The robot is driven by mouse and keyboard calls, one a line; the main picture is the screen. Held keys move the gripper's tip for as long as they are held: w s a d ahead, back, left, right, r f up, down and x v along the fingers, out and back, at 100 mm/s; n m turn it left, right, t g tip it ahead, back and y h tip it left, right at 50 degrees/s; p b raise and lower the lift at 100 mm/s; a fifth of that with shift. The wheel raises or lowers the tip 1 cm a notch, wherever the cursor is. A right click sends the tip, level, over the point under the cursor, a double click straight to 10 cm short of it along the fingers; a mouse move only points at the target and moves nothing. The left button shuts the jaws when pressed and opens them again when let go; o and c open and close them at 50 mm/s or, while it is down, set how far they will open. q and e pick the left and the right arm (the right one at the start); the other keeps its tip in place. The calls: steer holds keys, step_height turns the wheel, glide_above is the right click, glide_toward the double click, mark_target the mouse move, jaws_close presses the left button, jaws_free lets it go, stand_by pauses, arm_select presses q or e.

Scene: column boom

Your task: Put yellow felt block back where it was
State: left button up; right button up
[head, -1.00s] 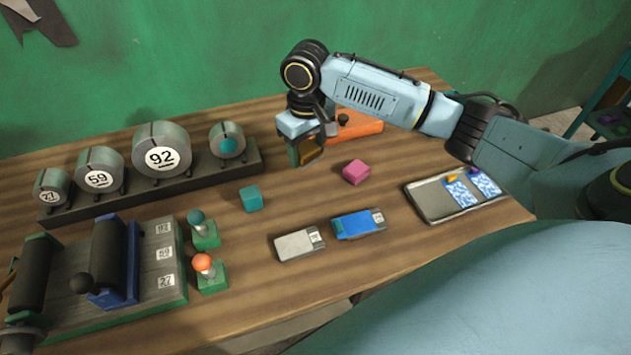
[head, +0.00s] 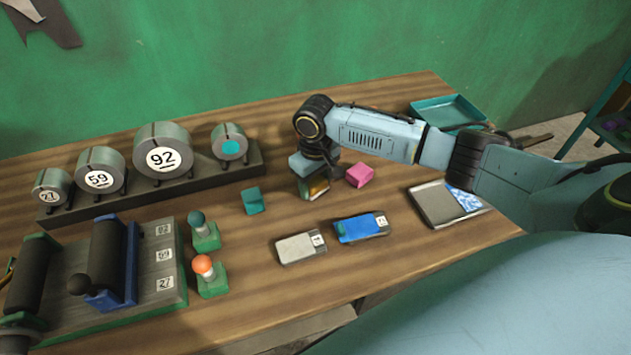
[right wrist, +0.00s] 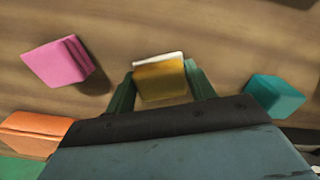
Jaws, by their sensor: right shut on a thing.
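My right gripper (head: 314,186) is shut on the yellow felt block (head: 319,187), low over the middle of the table. In the right wrist view the block (right wrist: 160,78) sits between the two green fingers, with a pale strip along its far edge. I cannot tell whether it touches the table. A pink block (head: 359,175) lies to its right in the head view and a teal block (head: 252,201) to its left. Both stand apart from the gripper. My left gripper is not clearly seen.
A grey card (head: 301,248) and a blue card (head: 361,228) lie in front. Numbered rollers (head: 162,150) stand on a rack at back left. A roller press (head: 165,255) and two knobbed stamps (head: 205,232) are left. A card tray (head: 432,207) lies right, a teal tray (head: 447,110) behind.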

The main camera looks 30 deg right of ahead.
mark_target(315, 182)
steer(key=shift+f, duration=0.15)
steer(key=o, duration=0.9)
step_height(315, 182, up, 12)
steer(key=shift+r+p, duration=0.2)
steer(key=shift+p, duration=0.6)
